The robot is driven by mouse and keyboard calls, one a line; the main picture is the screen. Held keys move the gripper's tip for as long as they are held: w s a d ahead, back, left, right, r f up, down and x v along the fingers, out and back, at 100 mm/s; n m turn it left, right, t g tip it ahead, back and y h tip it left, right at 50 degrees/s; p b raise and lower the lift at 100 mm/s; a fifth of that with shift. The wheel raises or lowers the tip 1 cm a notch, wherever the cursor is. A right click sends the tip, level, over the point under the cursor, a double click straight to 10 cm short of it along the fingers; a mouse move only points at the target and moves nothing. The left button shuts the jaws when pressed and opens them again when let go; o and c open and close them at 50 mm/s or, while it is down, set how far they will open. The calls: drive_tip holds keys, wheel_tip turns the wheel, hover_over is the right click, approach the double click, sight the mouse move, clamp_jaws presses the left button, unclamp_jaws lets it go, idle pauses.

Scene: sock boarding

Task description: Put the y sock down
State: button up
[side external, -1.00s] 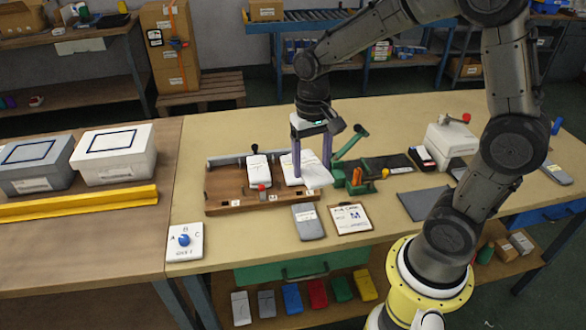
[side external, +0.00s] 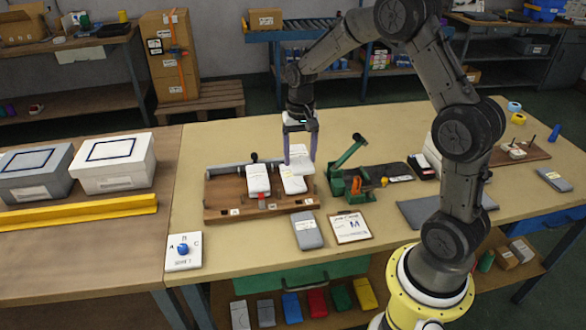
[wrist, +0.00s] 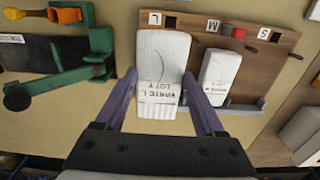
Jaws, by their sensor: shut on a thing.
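My gripper (side external: 300,146) points down over the wooden board. Its two purple fingers are shut on a white sock (side external: 299,157), which shows between them at the board's back right. In the wrist view the fingers (wrist: 163,112) stand either side of a white ribbed piece (wrist: 163,55) with printed lettering at its near end. In front of the held sock lies a white labelled piece (side external: 293,182); I cannot tell how far they overlap or whether the held sock touches the board (side external: 226,187). A narrower white piece (side external: 258,179) lies to the left, also in the wrist view (wrist: 220,75).
The board carries L, M and S marks and a red block (wrist: 239,32). A green lever device (side external: 345,180) stands close on the right. A grey packet (side external: 307,231) and a clipboard (side external: 350,228) lie in front. Lidded boxes (side external: 113,163) stand left.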

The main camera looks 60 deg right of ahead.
sight(293, 153)
drive_tip(key=w+f, duration=0.1)
drive_tip(key=w+d+f, duration=0.1)
drive_tip(key=w+f, duration=0.1)
drive_tip(key=shift+f, duration=0.3)
drive_tip(key=shift+s+f, duration=0.1)
drive_tip(key=shift+f, duration=1.3)
drive_tip(key=shift+a+f, duration=0.1)
drive_tip(key=shift+f, duration=0.05)
drive_tip(key=o, duration=1.3)
wheel_tip(293, 153, up, 12)
drive_tip(key=shift+f, duration=0.1)
drive_tip(key=shift+a+r, duration=0.1)
drive_tip(key=shift+r, duration=0.3)
drive_tip(key=s+a+r+n+t, duration=0.25)
drive_tip(key=s+a+r, duration=0.35)
drive_tip(key=s, duration=0.3)
drive_tip(key=s+a+r+n+t, duration=0.2)
drive_tip(key=s+a+r+n, duration=0.25)
drive_tip(key=s, duration=0.35)
drive_tip(key=s+a, duration=0.1)
drive_tip(key=s, duration=0.2)
drive_tip(key=s+a+n, duration=0.1)
drive_tip(key=s, duration=0.2)
drive_tip(key=s+a+f+n+t, duration=0.1)
drive_tip(key=s, duration=0.2)
drive_tip(key=shift+a+f, duration=0.1)
drive_tip(key=shift+a, duration=0.05)
